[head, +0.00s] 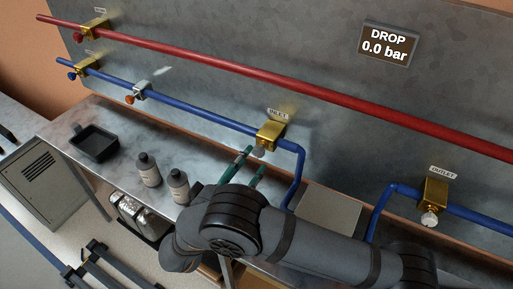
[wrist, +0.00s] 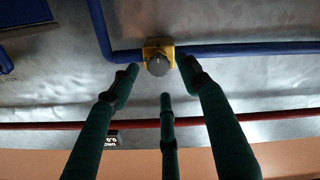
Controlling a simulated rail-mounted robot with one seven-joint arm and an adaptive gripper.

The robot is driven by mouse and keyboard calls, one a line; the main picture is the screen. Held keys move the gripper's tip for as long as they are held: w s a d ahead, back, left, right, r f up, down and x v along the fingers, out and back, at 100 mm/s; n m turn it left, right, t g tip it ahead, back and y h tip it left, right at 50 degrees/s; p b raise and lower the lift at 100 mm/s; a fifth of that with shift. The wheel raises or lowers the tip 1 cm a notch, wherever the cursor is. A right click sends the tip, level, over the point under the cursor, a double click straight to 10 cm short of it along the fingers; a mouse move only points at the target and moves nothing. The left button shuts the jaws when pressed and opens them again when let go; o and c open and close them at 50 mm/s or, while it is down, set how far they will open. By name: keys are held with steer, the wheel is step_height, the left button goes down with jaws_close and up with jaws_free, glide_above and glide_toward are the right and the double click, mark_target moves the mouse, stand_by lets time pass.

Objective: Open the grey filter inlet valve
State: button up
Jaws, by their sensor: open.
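The filter inlet valve is a brass body (head: 270,135) with a grey knob (head: 259,151), under an INLET label on the blue pipe. My gripper (head: 254,161) has green fingers and is open just below and in front of the knob. In the wrist view the grey knob (wrist: 158,66) faces the camera, in front of its brass body (wrist: 158,47). The fingertips of my gripper (wrist: 160,72) spread to either side of the knob, with a third finger below it in the picture. Nothing is held. Contact with the knob cannot be told.
A brass OUTLET valve (head: 434,192) with a white knob sits at right. A red pipe (head: 290,88) runs above. A display (head: 388,45) reads DROP 0.0 bar. Two bottles (head: 149,170) and a black tray (head: 94,142) stand on the bench at left.

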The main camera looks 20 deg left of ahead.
mark_target(256, 152)
steer(key=p+x, duration=0.1)
steer(key=x, duration=0.4)
steer(key=shift+w, duration=0.1)
steer(key=c, duration=0.3)
steer(key=c, duration=0.8)
